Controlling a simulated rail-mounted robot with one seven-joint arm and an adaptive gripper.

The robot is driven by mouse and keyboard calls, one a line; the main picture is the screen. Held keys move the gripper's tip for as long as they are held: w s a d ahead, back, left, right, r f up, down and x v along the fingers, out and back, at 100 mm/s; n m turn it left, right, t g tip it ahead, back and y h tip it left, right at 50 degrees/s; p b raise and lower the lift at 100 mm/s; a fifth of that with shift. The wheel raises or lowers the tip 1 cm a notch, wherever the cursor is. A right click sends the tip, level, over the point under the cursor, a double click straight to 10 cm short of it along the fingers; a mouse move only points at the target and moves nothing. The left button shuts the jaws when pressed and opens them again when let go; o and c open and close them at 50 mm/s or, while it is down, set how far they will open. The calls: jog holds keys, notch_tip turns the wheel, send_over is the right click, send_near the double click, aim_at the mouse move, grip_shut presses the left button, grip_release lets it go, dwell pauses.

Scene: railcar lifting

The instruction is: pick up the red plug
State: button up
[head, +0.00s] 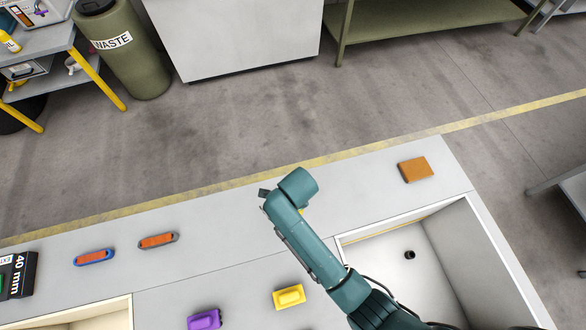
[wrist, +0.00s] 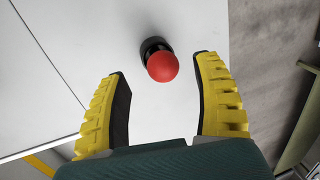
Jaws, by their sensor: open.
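The red plug (wrist: 163,67) has a round red head on a dark base and shows at the upper middle of the wrist view. It stands on a pale surface. My gripper (wrist: 162,72) is open, with one yellow, black-lined finger on each side of the plug in the picture, and nothing is held. Bare surface shows between the plug and both fingers. In the head view my arm hides the plug, and only a sliver of yellow finger shows.
The grey bench carries an orange-brown block (head: 416,169) and an open bin (head: 455,245) at right. Two orange-topped pieces (head: 158,240) (head: 94,257), a yellow piece (head: 289,296) and a purple piece (head: 204,318) lie left. A black box (head: 22,272) is far left.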

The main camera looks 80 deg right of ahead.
jog(key=x, duration=0.3)
jog(key=shift+w+d+f, duration=0.15)
jog(key=shift+f, duration=0.15)
grip_shut()
